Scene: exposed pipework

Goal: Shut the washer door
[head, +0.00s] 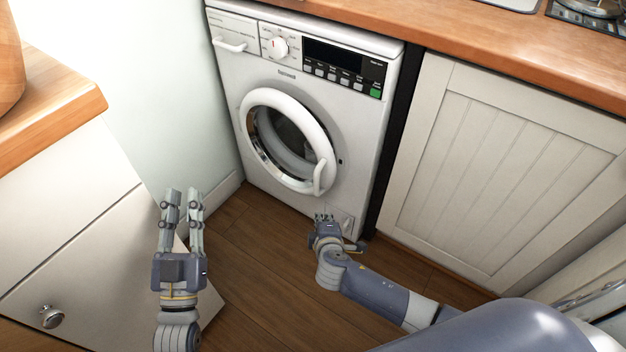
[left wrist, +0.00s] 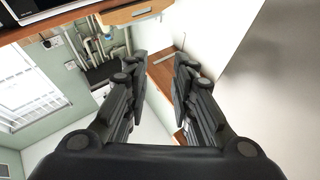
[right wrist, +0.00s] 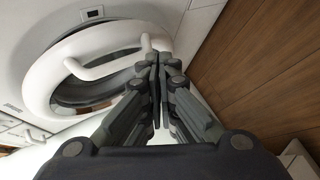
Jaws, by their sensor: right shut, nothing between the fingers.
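The white washer (head: 300,75) stands under the wooden counter. Its round door (head: 322,130) has a white ring, a glass middle and a handle (head: 319,178) at lower right. The door appears to stand slightly off the washer front; how wide the gap is I cannot tell. The door also shows in the right wrist view (right wrist: 42,85), with its handle (right wrist: 105,68). My right gripper (head: 324,217) is shut and empty, low in front of the washer, below the handle and apparently apart from it. My left gripper (head: 182,194) is open and empty, left of the washer.
A white cabinet with a drawer (head: 70,215) and a knob (head: 51,316) stands at left, close to my left gripper. A panelled cabinet (head: 500,165) is right of the washer. Wooden floor (head: 265,262) is clear between my arms.

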